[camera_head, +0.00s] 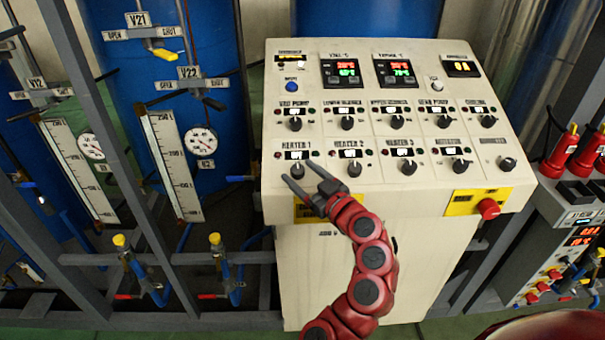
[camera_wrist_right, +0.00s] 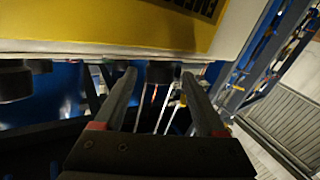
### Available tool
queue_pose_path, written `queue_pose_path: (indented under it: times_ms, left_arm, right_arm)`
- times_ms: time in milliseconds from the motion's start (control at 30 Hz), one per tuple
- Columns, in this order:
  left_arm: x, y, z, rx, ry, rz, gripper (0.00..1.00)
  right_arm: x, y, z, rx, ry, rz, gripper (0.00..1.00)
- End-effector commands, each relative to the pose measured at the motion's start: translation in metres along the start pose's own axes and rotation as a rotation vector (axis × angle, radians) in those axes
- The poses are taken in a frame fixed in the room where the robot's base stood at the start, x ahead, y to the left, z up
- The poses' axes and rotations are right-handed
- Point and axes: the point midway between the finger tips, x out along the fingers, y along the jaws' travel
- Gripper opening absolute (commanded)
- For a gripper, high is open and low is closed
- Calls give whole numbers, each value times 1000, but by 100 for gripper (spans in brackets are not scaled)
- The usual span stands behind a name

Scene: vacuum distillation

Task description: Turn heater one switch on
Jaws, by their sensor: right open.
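The heater one switch is a black rotary knob (camera_head: 297,168) under the "HEATER 1" label and its small display, in the bottom row at the left of the sloped cream control panel (camera_head: 330,140). My right gripper (camera_head: 297,174) is open at this knob, its two dark fingers reaching in from the lower right. The knob shows between or just past the fingertips; contact cannot be told. In the right wrist view the fingers (camera_wrist_right: 160,80) are apart, with a dark knob-like shape (camera_wrist_right: 160,72) between their tips. My left gripper is not in view.
The heater 2 knob (camera_head: 348,170) is close to the right of my gripper. A red emergency button (camera_head: 488,208) sits at the panel's lower right. Grey frame bars, gauges and blue tanks stand at left; a red-plugged power unit (camera_head: 560,255) stands at right.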

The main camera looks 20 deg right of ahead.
Motion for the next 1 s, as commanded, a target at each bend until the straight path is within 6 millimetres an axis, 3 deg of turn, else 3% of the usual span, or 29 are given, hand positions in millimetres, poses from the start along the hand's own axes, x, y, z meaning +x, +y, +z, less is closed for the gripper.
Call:
queue_pose_path:
  times_ms: [167,567,1000]
  left_arm:
    - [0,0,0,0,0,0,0]
    - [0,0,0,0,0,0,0]
    - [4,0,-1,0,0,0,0]
  right_arm:
    - [0,0,0,0,0,1,73]
    - [0,0,0,0,0,1,1]
    - [0,-3,0,20,2,56,0]
